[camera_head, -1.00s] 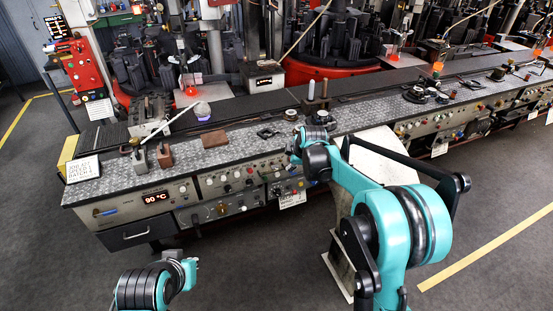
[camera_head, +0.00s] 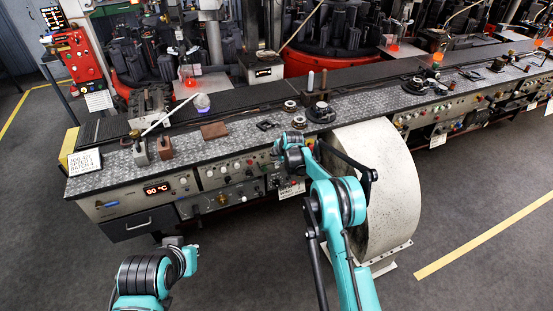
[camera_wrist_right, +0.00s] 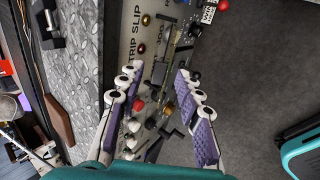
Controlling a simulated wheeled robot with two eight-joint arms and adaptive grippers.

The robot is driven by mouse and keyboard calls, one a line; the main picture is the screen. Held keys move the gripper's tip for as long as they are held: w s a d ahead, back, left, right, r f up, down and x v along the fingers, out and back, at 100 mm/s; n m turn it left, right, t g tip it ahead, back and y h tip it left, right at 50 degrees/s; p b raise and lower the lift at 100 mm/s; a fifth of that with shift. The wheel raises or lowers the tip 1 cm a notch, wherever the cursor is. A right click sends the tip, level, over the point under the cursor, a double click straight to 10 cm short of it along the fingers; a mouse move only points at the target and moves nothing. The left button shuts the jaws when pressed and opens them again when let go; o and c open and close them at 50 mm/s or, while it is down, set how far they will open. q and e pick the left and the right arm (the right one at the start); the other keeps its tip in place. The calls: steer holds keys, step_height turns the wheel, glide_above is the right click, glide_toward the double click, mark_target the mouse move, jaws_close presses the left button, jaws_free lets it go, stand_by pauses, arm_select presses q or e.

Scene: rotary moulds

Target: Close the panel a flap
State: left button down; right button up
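The long bench front (camera_head: 215,190) carries panels of knobs, switches and a red 90 °C display. I cannot make out for certain which part is the panel A flap. My right gripper shows best in the right wrist view (camera_wrist_right: 158,78), open and empty, its two purple-padded fingers apart. It points at a control panel (camera_wrist_right: 150,55) with knobs, a red button and the words "TRIP SLIP". In the head view its wrist hides the fingers, at the bench's front edge. My left arm's end (camera_head: 178,258) is low at left, away from the bench; its fingers cannot be made out.
A large pale drum (camera_head: 385,185) stands on the floor right of my right arm, close to the bench. Blocks, a rod and small metal parts lie on the speckled bench top (camera_head: 240,138). A white sign (camera_head: 85,163) stands at its left end.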

steer(key=shift+w+f, duration=0.15)
steer(key=shift+f, duration=0.05)
jaws_close()
